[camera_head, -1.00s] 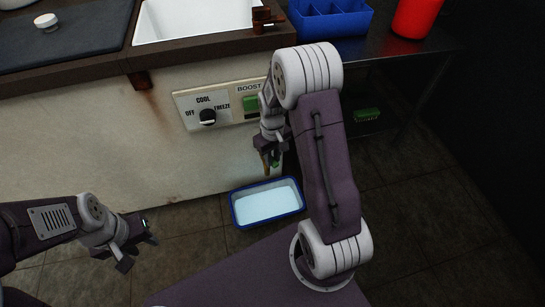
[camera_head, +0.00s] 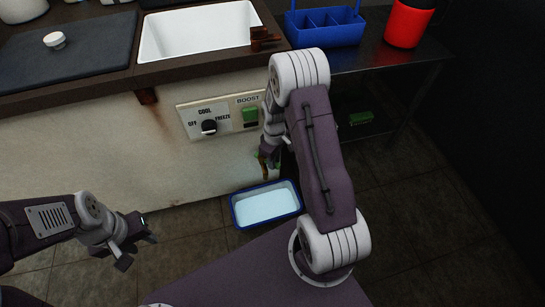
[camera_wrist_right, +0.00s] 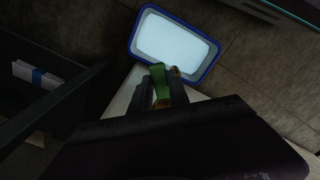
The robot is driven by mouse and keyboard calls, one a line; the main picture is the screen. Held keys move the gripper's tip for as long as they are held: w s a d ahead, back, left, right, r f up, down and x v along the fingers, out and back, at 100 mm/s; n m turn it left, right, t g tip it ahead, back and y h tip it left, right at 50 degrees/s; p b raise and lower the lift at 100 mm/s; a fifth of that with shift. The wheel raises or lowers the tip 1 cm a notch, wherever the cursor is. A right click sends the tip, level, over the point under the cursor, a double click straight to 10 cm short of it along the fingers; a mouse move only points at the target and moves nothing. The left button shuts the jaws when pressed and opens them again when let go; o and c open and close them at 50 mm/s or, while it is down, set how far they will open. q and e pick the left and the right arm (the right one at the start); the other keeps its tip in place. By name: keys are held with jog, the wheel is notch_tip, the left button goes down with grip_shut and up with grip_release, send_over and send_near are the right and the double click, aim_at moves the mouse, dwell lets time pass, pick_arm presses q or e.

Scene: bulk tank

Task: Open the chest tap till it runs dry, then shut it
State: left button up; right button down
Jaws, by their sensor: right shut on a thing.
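The chest (camera_head: 100,160) is a cream-fronted unit with a control panel (camera_head: 219,115) bearing a knob and a green switch. My right gripper (camera_head: 270,160) is low at its front, partly hidden by my own arm. In the right wrist view the right gripper (camera_wrist_right: 162,90) is shut on a green tap handle (camera_wrist_right: 159,82), with a brassy part beside it. A blue-rimmed tray (camera_head: 236,219) stands on the floor below, holding pale liquid; it also shows in the right wrist view (camera_wrist_right: 134,42). No stream is clearly visible. My left gripper (camera_head: 135,240) is open and empty at the left.
A white basin (camera_head: 195,32) and a dark board (camera_head: 60,65) are on the chest top. A blue caddy (camera_head: 325,35) and a red container (camera_head: 407,25) stand on the side table at right. Dark tiled floor around the tray is clear.

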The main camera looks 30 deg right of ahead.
jog(key=shift+w+d+n+p, duration=0.25)
jog(key=shift+d+n+p, duration=0.05)
jog(key=shift+n+p, duration=0.6)
jog(key=c, duration=1.2)
grip_release()
jog(key=shift+c, duration=0.2)
notch_tip(320, 180, up, 9)
jog(key=p, duration=0.5)
jog(key=shift+c, duration=0.3)
